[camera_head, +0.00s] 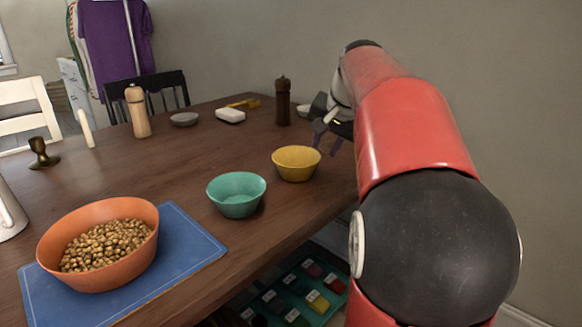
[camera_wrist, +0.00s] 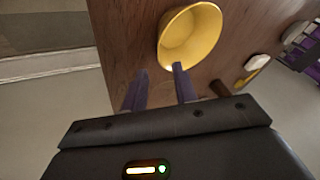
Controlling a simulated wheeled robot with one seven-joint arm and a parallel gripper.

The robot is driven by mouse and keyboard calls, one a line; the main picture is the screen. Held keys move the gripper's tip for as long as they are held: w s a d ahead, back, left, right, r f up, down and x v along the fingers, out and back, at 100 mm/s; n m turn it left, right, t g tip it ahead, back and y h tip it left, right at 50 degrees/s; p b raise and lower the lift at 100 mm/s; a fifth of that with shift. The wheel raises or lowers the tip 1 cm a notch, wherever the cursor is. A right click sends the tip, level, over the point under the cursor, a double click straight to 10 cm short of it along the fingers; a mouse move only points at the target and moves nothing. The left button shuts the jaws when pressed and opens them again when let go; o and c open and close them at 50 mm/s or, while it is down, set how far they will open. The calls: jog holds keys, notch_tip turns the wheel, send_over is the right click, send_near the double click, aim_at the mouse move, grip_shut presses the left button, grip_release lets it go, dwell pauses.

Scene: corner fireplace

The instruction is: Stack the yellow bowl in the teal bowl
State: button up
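The yellow bowl (camera_head: 297,164) stands upright and empty on the wooden table, near its right edge. In the wrist view the yellow bowl (camera_wrist: 190,36) is just beyond my fingertips. The teal bowl (camera_head: 236,194) stands upright and empty to the left of the yellow bowl, nearer the camera; it is not in the wrist view. My gripper (camera_head: 326,139) is just right of the yellow bowl, a little above the table. In the wrist view my gripper (camera_wrist: 158,70) shows two dark fingers set apart with nothing between them. One fingertip overlaps the bowl's rim in the picture; contact is unclear.
An orange bowl of brown pieces (camera_head: 97,245) sits on a blue mat (camera_head: 190,246) at the front left. A dark pepper mill (camera_head: 283,102), a white soap-like block (camera_head: 231,115) and a wooden mill (camera_head: 138,112) stand farther back. The table's middle (camera_head: 185,160) is clear.

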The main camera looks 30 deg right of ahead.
aim_at(318, 159)
jog(key=x, duration=0.5)
jog(key=shift+w+d, duration=0.1)
jog(key=shift+w, duration=0.15)
jog(key=shift+r, duration=0.1)
grip_shut()
dwell(1.0)
